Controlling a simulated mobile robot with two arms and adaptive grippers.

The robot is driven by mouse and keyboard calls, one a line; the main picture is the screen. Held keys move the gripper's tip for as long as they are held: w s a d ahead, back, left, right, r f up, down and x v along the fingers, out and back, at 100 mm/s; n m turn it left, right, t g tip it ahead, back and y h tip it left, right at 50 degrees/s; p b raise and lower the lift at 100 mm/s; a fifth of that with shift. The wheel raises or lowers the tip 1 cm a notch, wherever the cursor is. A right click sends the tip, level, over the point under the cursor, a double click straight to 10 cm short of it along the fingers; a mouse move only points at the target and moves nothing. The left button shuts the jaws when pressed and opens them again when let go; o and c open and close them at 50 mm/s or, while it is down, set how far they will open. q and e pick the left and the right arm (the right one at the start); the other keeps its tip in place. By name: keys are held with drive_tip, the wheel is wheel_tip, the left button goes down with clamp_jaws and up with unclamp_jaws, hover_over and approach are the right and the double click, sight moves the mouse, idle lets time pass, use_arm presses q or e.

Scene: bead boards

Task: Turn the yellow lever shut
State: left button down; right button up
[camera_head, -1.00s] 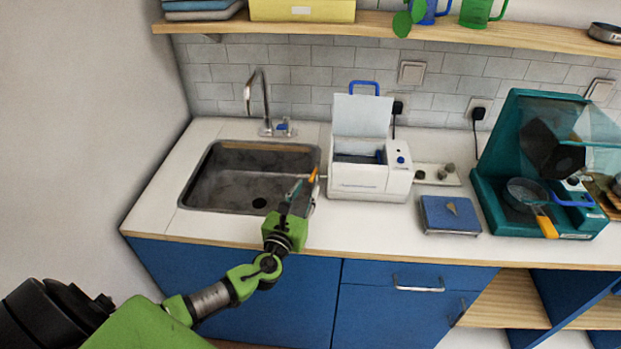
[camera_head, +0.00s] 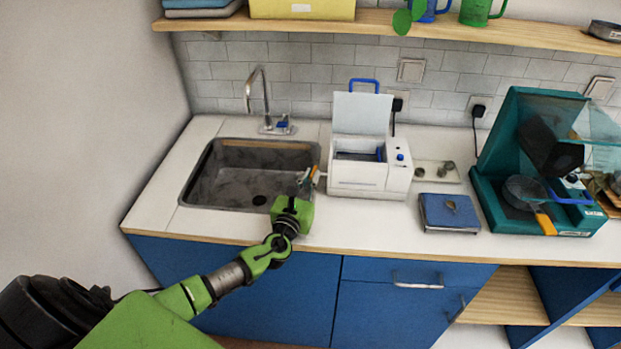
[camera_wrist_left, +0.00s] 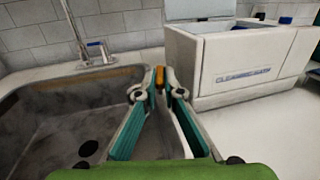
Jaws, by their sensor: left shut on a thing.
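The yellow lever (camera_head: 316,174) is on the left side of the white cleaning bath (camera_head: 362,174), beside the sink's right rim. It also shows in the left wrist view as a short orange-yellow piece (camera_wrist_left: 159,76). My left gripper (camera_head: 306,179) reaches over the counter's front part to the lever. Its fingertips (camera_wrist_left: 160,88) in the left wrist view close around the lever, one on each side. The fingers cover the lever's lower part and its pivot. The bath's lid (camera_head: 362,114) stands open. My right gripper is out of view.
The steel sink (camera_head: 190,192) with its tap (camera_head: 265,95) lies left of the lever. A blue scale (camera_head: 449,212) and a small tray with knobs (camera_head: 437,172) stand right of the bath. A teal cabinet (camera_head: 490,205) is farther right. Bare counter lies in front.

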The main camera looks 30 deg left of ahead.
use_arm(q)
drive_tip(key=shift+w+d+r+n+y+p, duration=0.1)
drive_tip(key=shift+d+r+n+y+p, duration=0.1)
drive_tip(key=shift+d+n+y+p, duration=0.25)
drive_tip(key=shift+w+d+f+n+g+y, duration=0.1)
drive_tip(key=shift+n+g+y, duration=0.3)
drive_tip(key=shift+y, duration=0.45)
drive_tip(key=shift+d+n+g+y, duration=0.1)
drive_tip(key=shift+n+g+y, duration=0.1)
drive_tip(key=shift+n+y, duration=0.5)
drive_tip(key=shift+a, duration=0.1)
drive_tip(key=c, duration=2.2)
unclamp_jaws()
drive_tip(key=shift+o, duration=0.2)
drive_tip(key=shift+m, duration=0.25)
